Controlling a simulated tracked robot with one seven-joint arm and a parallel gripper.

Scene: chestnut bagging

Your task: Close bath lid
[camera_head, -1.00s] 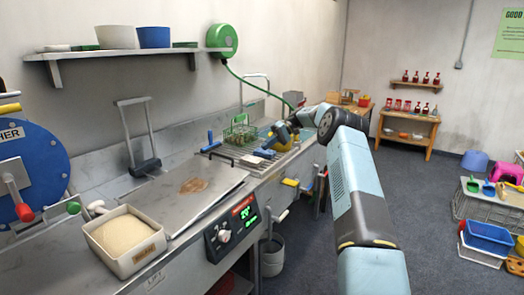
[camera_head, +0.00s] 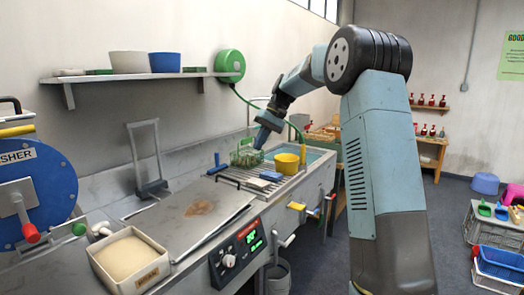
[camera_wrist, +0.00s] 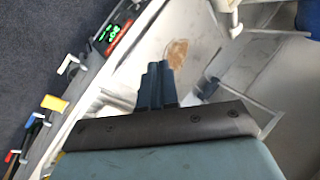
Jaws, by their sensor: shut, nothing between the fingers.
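A flat steel sheet with a brown stain, apparently the bath lid (camera_head: 170,222), lies level on the counter behind the control panel (camera_head: 238,250). The stained sheet also shows in the wrist view (camera_wrist: 195,30). My gripper (camera_head: 262,142) is shut and empty, pointing down above the rack area, beyond the lid and apart from it. Its closed fingers show in the wrist view (camera_wrist: 157,78). Whether the sheet sits fully seated cannot be told.
A green wire basket (camera_head: 246,153) and a yellow bowl (camera_head: 287,163) stand close to my gripper, near the water basin (camera_head: 316,157). An upright metal frame (camera_head: 147,160) rises behind the lid. A tray of pale grain (camera_head: 128,260) is at the front left.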

